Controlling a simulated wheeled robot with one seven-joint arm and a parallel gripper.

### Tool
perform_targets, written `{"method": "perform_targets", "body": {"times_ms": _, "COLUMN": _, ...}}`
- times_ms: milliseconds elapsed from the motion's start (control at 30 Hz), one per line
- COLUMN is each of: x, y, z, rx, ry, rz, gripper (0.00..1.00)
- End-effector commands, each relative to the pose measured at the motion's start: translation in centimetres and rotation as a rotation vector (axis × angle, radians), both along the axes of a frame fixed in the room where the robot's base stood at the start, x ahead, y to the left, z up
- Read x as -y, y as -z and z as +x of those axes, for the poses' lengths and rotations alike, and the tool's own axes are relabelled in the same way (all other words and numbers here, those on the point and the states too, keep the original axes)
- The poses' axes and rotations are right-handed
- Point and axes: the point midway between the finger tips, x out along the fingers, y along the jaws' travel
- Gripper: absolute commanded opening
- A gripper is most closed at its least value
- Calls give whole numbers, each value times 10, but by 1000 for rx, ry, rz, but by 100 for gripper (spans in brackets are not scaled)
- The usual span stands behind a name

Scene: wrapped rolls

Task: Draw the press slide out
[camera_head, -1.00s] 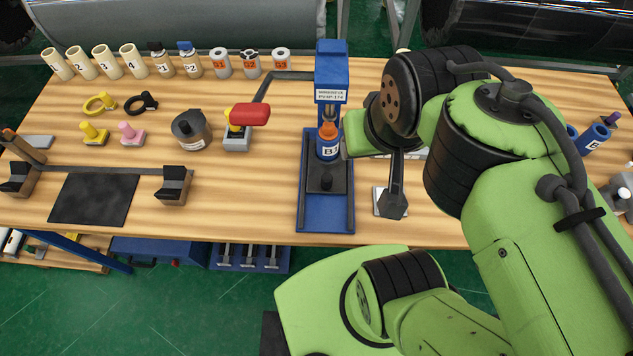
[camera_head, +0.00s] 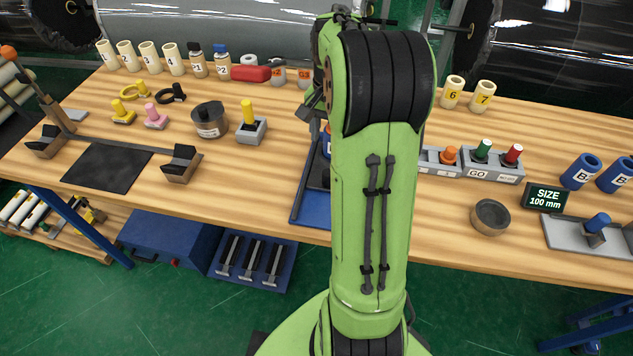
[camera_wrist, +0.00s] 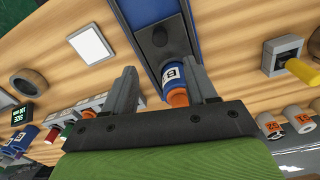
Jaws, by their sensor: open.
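The blue press (camera_head: 311,205) stands mid-bench, mostly hidden behind my arm in the head view. In the wrist view its blue base (camera_wrist: 141,35) and dark slide with a round black knob (camera_wrist: 160,37) are visible. An orange-capped bottle labelled B (camera_wrist: 172,76) stands on the press. My gripper (camera_wrist: 160,82) is open, one finger in the picture on each side of the bottle. I see no finger touching the bottle or knob; the depth between them is unclear. In the head view only a dark bit of my gripper (camera_head: 309,104) shows left of my arm.
A yellow peg block (camera_head: 251,130) and dark pot (camera_head: 209,119) stand left of the press. A button box (camera_head: 492,165), grey bowl (camera_head: 490,217) and size display (camera_head: 544,197) stand to the right.

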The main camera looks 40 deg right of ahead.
Motion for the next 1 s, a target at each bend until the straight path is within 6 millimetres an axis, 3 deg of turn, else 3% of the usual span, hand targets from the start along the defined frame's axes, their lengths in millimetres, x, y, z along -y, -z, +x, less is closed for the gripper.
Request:
{"method": "perform_targets", "body": {"times_ms": 200, "x": -1, "y": 57, "z": -1, "rx": -5, "ry": -2, "rz": 4, "gripper": 57}}
{"method": "perform_targets", "body": {"times_ms": 500, "x": -1, "y": 127, "z": -1, "rx": -4, "ry": -3, "rz": 3, "gripper": 57}}
{"method": "perform_targets", "body": {"times_ms": 700, "x": -1, "y": 145, "z": 0, "rx": -1, "ry": -4, "rz": 0, "gripper": 57}}
{"method": "perform_targets", "body": {"times_ms": 933, "x": -1, "y": 146, "z": 0, "rx": 0, "ry": -4, "rz": 0, "gripper": 57}}
{"method": "perform_targets", "body": {"times_ms": 1000, "x": -1, "y": 145, "z": 0, "rx": 0, "ry": -4, "rz": 0, "gripper": 48}}
